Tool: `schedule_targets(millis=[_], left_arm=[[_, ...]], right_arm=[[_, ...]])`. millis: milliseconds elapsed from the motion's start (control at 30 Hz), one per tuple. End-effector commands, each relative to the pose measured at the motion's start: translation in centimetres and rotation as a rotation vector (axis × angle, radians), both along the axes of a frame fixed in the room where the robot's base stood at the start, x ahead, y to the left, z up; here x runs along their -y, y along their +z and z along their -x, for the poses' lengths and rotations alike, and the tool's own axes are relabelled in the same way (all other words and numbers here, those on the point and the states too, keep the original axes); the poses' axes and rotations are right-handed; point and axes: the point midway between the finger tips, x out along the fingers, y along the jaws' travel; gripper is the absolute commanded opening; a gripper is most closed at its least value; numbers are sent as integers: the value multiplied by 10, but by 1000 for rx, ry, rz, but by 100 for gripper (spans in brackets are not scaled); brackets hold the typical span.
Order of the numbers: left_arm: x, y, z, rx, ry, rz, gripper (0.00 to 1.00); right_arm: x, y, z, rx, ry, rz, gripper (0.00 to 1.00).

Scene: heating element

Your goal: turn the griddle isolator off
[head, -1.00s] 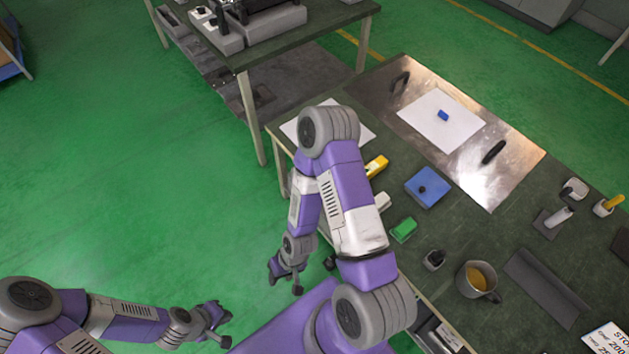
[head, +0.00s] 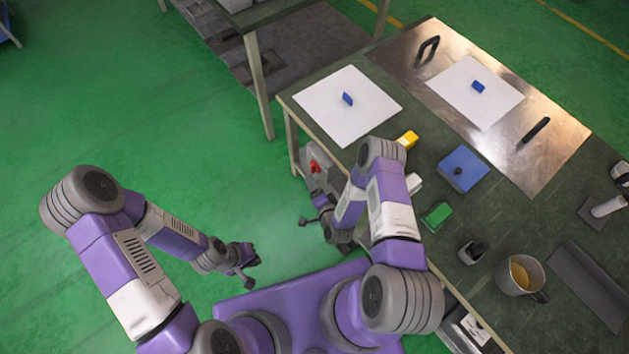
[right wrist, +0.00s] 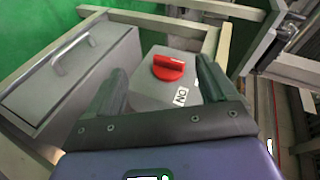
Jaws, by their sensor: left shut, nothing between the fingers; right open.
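The isolator is a grey box (right wrist: 150,88) with a red rotary handle (right wrist: 168,67) on its face and an "ON" label (right wrist: 181,96) beside the handle. The handle lies roughly crosswise in the right wrist view. In the head view the red handle (head: 314,166) shows below the table's left corner. My right gripper (right wrist: 160,78) is open, its fingers pointing toward the isolator with the handle between them in the picture and nothing held. It also shows in the head view (head: 318,212), close to the box. My left gripper (head: 246,268) is shut and empty, over the green floor.
The table (head: 290,105) carries two white sheets, each with a blue piece, on the table and the metal griddle plate (head: 560,150). A mug (head: 515,278) and small coloured blocks stand near the front edge. A grey drawer-like box (right wrist: 75,80) is beside the isolator.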

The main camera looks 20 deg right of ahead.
Motion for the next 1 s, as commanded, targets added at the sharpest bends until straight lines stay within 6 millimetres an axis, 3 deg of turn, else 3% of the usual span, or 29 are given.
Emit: schedule_targets(millis=[33, 300, 467, 800, 1000], left_arm=[[0, -16, 0, 0, 0, 0, 0], [0, -36, 0, 1, -1, 0, 0], [0, -41, 0, 1, -1, 1, 0], [0, -57, 0, 1, -1, 1, 0], [0, -60, 0, 1, -1, 0, 0]], right_arm=[[3, -17, -1, 78, -46, -55, 85], [13, -23, 3, 358, -154, -261, 85], [14, -21, -7, 389, -160, -282, 85], [17, -21, -58, 387, -160, -279, 85], [17, -20, -71, 384, -161, -280, 85]])
